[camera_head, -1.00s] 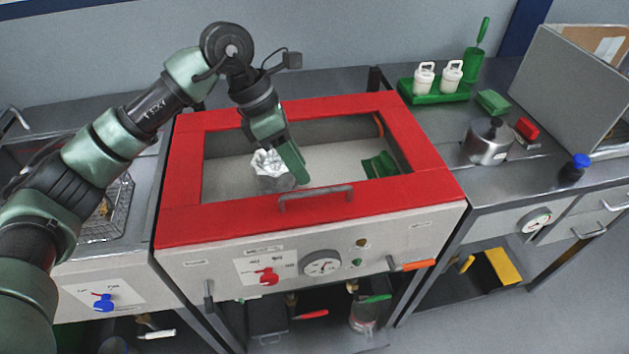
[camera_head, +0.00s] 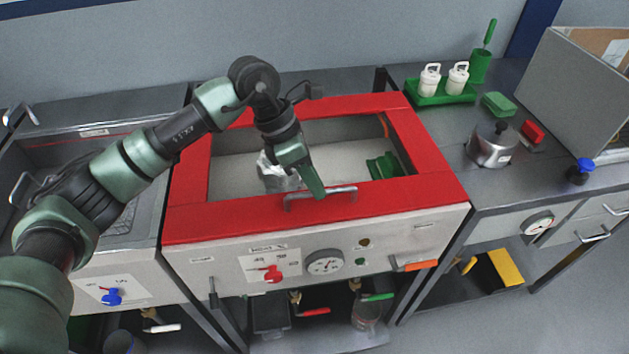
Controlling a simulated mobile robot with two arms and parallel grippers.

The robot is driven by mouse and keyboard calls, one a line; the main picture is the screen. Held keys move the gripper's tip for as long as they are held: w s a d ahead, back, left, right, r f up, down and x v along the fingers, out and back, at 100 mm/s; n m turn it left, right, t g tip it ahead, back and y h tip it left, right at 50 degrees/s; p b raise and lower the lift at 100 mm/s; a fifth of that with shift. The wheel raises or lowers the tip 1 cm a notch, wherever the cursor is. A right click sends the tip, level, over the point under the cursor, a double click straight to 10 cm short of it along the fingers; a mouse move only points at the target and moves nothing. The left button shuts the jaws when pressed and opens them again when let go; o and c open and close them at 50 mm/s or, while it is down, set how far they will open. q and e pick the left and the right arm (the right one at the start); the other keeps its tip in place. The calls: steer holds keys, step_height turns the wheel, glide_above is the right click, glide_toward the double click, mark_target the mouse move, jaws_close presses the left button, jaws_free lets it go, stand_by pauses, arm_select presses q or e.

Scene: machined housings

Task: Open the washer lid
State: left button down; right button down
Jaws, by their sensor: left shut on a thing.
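The washer lid (camera_head: 200,222) is a red frame around a large window, lying flat and closed on the grey washer (camera_head: 212,268). Its metal bar handle (camera_head: 340,190) runs along the front edge of the frame. My left gripper (camera_head: 317,193) reaches down over the window and is shut on this handle near its middle. The fingers cover part of the bar. Through the window show a silvery metal part (camera_head: 272,178), partly hidden behind the gripper, and a green spool-like part (camera_head: 383,166). My right gripper is not in view.
A sink (camera_head: 148,215) stands left of the washer. On the right bench are a green tray (camera_head: 445,98) with white bottles, a metal pot (camera_head: 490,150), a green block (camera_head: 497,103) and a leaning grey panel (camera_head: 570,95). The washer front has a red knob (camera_head: 272,273) and a dial (camera_head: 325,262).

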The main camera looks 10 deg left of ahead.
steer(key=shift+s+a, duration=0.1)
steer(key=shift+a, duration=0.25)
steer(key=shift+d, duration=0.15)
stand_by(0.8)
